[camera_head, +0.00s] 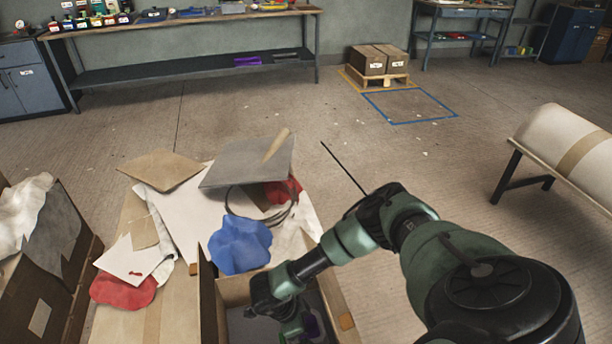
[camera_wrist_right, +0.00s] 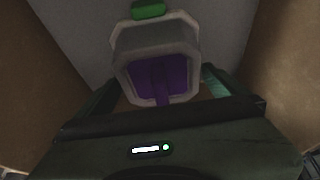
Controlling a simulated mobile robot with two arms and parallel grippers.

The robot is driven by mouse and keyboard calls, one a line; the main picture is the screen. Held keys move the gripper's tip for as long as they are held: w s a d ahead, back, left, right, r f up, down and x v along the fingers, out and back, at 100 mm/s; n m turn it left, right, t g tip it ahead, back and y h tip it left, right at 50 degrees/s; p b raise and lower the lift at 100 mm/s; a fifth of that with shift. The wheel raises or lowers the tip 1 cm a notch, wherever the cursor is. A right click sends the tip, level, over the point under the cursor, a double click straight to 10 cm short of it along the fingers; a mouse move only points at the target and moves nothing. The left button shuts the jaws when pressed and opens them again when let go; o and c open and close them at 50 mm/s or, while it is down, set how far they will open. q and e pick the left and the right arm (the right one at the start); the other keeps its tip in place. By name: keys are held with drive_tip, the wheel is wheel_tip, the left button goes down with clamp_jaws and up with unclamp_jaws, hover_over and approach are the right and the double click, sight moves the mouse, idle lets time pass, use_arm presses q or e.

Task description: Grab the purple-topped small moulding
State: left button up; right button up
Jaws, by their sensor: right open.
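The purple-topped small moulding (camera_wrist_right: 158,78) shows in the right wrist view as a grey, blunt-cornered piece with a purple face. A bit of purple (camera_head: 312,325) also shows beside my gripper at the bottom of the head view. My right gripper (camera_head: 297,333) is down inside an open cardboard box (camera_head: 208,300). In the wrist view my right gripper (camera_wrist_right: 163,90) is open, with a finger on each side of the moulding's near end. Whether the fingers touch it cannot be told. My left gripper is not in view.
A small green piece (camera_wrist_right: 148,10) lies just beyond the moulding. Box walls rise close on both sides. A blue cloth (camera_head: 240,244), a grey board (camera_head: 248,162) and red cloth (camera_head: 122,290) lie left of the arm. Another open box (camera_head: 85,265) stands at far left.

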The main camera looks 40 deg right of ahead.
drive_tip(key=c, duration=1.3)
drive_tip(key=shift+c, duration=0.4)
drive_tip(key=shift+w+r, duration=0.1)
